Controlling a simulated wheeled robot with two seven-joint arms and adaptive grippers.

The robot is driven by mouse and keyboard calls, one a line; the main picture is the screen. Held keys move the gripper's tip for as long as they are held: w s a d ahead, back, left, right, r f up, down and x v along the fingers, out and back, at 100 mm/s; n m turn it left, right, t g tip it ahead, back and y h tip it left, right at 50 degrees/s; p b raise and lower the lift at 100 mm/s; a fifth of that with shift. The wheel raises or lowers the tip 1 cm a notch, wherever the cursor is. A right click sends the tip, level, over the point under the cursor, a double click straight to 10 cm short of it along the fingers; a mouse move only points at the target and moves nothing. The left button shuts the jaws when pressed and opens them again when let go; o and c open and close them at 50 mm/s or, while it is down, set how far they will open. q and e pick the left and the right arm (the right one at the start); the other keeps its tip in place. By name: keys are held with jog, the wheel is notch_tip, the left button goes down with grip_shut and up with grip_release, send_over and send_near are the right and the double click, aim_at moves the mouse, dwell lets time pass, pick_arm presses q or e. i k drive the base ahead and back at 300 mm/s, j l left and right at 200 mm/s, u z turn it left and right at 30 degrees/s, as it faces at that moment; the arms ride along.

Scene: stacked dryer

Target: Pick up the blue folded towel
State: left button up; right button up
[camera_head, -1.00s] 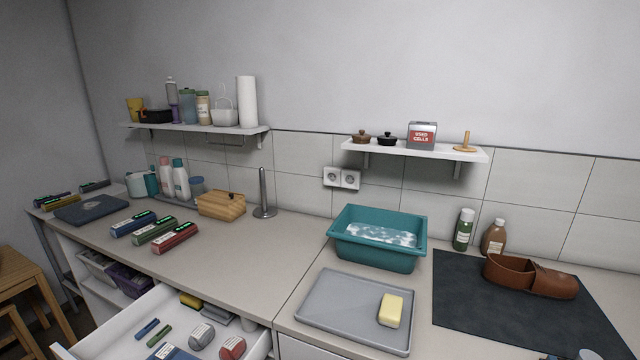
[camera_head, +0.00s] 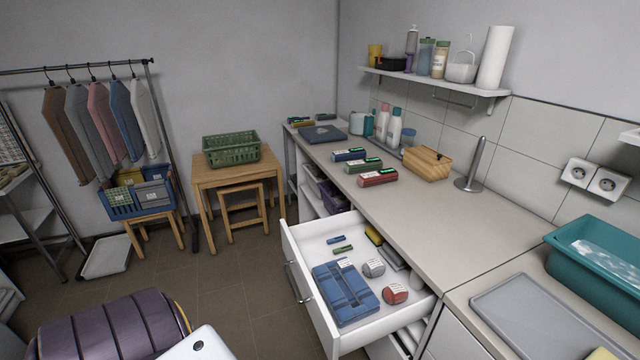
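A flat dark blue item (camera_head: 323,134) lies on the far left end of the counter, with a small mark on top. It may be a folded towel, but its material is unclear. A blue, flat, segmented item (camera_head: 345,291) lies in the open drawer (camera_head: 318,233); I cannot tell whether it is cloth. A blue crate (camera_head: 140,200) on a stool holds yellow and grey-blue folded-looking items. I cannot tell for certain which of these is the blue folded towel. Neither of my grippers is in view.
The drawer juts out below the counter (camera_head: 470,215). Several labelled boxes and a wooden box (camera_head: 427,163) stand on the counter. A green basket (camera_head: 231,150) sits on a wooden table. A clothes rack stands left. Floor (camera_head: 235,285) is open in the middle.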

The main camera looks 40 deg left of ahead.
aim_at(349, 298)
jog(key=u, duration=1.55)
